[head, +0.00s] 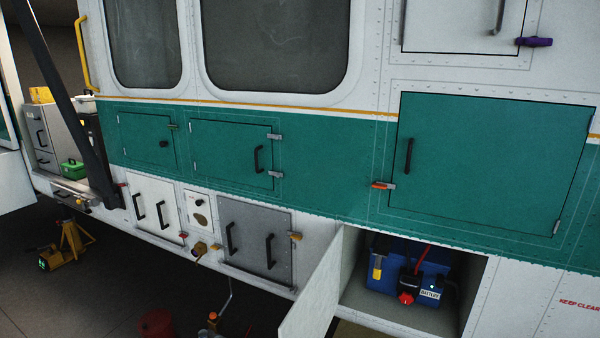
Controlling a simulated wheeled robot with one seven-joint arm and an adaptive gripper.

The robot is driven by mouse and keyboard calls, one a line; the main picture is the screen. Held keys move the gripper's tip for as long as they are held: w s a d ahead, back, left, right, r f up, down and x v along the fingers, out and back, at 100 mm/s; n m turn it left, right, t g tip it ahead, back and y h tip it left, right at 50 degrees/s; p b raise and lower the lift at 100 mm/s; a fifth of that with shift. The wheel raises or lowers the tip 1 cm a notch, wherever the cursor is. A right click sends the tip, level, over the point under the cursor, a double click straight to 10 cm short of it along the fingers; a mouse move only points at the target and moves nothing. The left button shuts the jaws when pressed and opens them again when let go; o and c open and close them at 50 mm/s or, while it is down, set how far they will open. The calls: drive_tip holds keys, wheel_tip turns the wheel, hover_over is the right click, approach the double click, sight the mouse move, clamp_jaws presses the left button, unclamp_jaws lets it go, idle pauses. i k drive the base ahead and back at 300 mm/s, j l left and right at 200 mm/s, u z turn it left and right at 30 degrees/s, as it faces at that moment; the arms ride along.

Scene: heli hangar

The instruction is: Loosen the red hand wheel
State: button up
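A small red round part (406,298) shows low on the front of a blue battery (380,278) in an open compartment at the lower right. It looks like the red hand wheel, but it is too small to be sure. A black block (410,281) sits just above it, with a red cable (422,256) rising behind. A white "BATTERY" label (430,294) is to its right. My gripper is not in view.
The compartment's white door (312,292) hangs open to its left and sticks out. A yellow jack stand (70,243) is on the floor at left. A red container (157,324) and small items stand on the floor at the bottom. A closed green panel (490,160) is above the compartment.

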sight(406, 298)
drive_tip(key=i+j+z, duration=0.1)
drive_tip(key=j, duration=0.25)
drive_tip(key=i+j+z, duration=0.1)
drive_tip(key=j, duration=0.3)
drive_tip(key=i+j, duration=0.2)
drive_tip(key=j, duration=0.15)
drive_tip(key=i+j+z, duration=0.15)
drive_tip(key=j, duration=0.25)
drive_tip(key=j+z, duration=0.1)
drive_tip(key=j, duration=0.25)
drive_tip(key=i+j+z, duration=0.1)
drive_tip(key=j+z, duration=0.35)
drive_tip(key=i+j+z, duration=0.1)
drive_tip(key=j+z, duration=0.35)
drive_tip(key=l, duration=0.1)
